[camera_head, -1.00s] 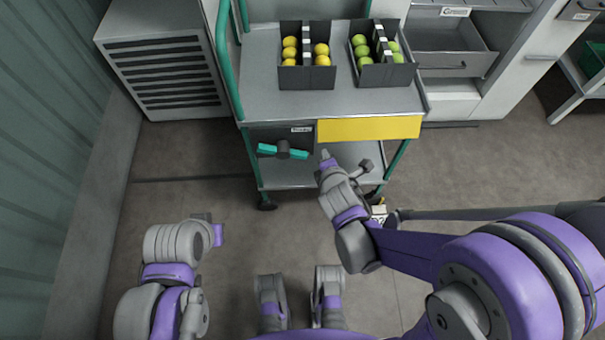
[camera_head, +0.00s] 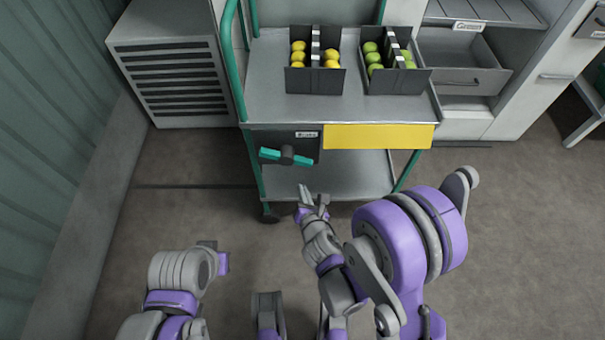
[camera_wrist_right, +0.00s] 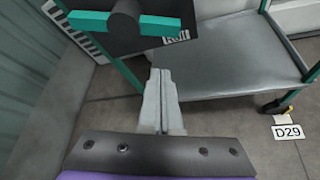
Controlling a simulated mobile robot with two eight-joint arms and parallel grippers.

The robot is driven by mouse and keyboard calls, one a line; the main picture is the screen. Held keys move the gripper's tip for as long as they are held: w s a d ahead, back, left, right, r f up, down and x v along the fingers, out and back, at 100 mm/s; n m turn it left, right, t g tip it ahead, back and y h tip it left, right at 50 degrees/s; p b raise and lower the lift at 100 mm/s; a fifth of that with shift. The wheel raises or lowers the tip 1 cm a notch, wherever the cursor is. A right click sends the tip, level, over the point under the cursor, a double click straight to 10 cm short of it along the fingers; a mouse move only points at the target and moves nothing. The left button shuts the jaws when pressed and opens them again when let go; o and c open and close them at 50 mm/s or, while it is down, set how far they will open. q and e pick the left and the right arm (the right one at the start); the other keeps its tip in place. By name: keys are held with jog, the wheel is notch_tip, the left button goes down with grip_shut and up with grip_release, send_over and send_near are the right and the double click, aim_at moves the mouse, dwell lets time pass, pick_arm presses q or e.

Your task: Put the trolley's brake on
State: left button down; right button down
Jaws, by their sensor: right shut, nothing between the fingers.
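The grey trolley (camera_head: 390,106) with green posts stands ahead of me. Its brake handle (camera_head: 287,157), a teal bar on a dark round hub, is on a dark labelled panel at the left of the trolley's front. The bar lies nearly level and shows at the top of the right wrist view (camera_wrist_right: 160,26). My right gripper (camera_head: 307,191) is shut and empty, apart from the handle and below it in the picture. Its fingers (camera_wrist_right: 161,72) point toward the panel. My left arm is at lower left, its fingers not visible.
Two dark boxes of yellow (camera_head: 314,80) and green (camera_head: 396,82) fruit stand on the trolley top. A yellow panel (camera_head: 380,136) is right of the brake panel. The lower shelf (camera_head: 350,172) is bare. A vented grey cabinet (camera_head: 178,75) stands at left. Floor around the trolley is clear.

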aim_at(286, 158)
jog(key=w+p, duration=0.2)
jog(key=w, duration=0.6)
jog(key=shift+f, duration=0.25)
jog(key=shift+a, duration=0.1)
dwell(0.3)
